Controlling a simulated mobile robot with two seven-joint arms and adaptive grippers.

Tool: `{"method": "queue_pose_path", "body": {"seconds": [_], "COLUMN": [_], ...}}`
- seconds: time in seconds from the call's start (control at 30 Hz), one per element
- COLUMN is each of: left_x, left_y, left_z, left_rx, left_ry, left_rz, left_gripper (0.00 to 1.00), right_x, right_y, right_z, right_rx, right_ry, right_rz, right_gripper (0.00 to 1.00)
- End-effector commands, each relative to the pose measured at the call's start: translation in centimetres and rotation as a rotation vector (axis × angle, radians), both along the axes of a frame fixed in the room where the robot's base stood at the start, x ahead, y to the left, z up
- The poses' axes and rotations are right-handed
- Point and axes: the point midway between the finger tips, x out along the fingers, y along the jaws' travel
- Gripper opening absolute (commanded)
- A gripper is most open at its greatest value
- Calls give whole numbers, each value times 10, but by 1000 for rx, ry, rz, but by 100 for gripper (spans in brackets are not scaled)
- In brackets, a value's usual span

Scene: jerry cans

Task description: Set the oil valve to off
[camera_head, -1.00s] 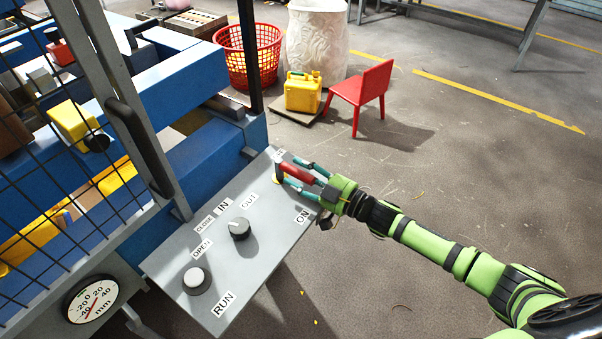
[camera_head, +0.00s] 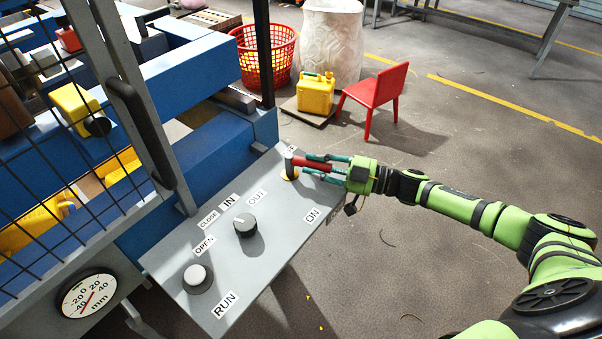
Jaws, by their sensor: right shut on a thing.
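The oil valve is a red handle (camera_head: 318,164) on a dark post with a yellow base (camera_head: 290,170), at the far end of the grey control panel (camera_head: 268,275). The handle points right across the panel. My right gripper (camera_head: 322,168) is shut on the red handle, with its teal fingers on either side of it. An ON label (camera_head: 313,214) is on the panel nearer to me. Another label (camera_head: 290,150) by the post is mostly hidden and cannot be read fully. My left gripper is not in view.
A mesh door (camera_head: 128,100) stands left. A yellow jerry can (camera_head: 316,94) and red chair (camera_head: 376,97) stand beyond.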

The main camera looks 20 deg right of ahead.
Motion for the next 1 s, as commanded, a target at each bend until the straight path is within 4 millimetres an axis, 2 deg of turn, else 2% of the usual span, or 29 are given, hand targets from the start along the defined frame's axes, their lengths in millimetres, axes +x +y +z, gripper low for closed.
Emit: {"method": "queue_pose_path", "body": {"seconds": [0.03,0.3,0.87,0.9,0.93,1.0], "left_x": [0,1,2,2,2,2], "left_y": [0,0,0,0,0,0], "left_z": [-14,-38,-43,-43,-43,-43], "left_rx": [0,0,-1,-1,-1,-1], "left_ry": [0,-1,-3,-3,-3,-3], "left_rz": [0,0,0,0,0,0], "left_gripper": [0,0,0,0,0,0], "right_x": [2,6,7,7,7,7], "right_y": [-1,-4,-4,-4,-4,-4], "right_z": [-2,1,5,5,5,5], "right_rx": [3,7,9,10,10,9], "right_ry": [-11,-11,-8,-9,-9,-8], "right_rz": [30,149,188,188,188,188], "right_gripper": [0,0,0,31,43,47]}}
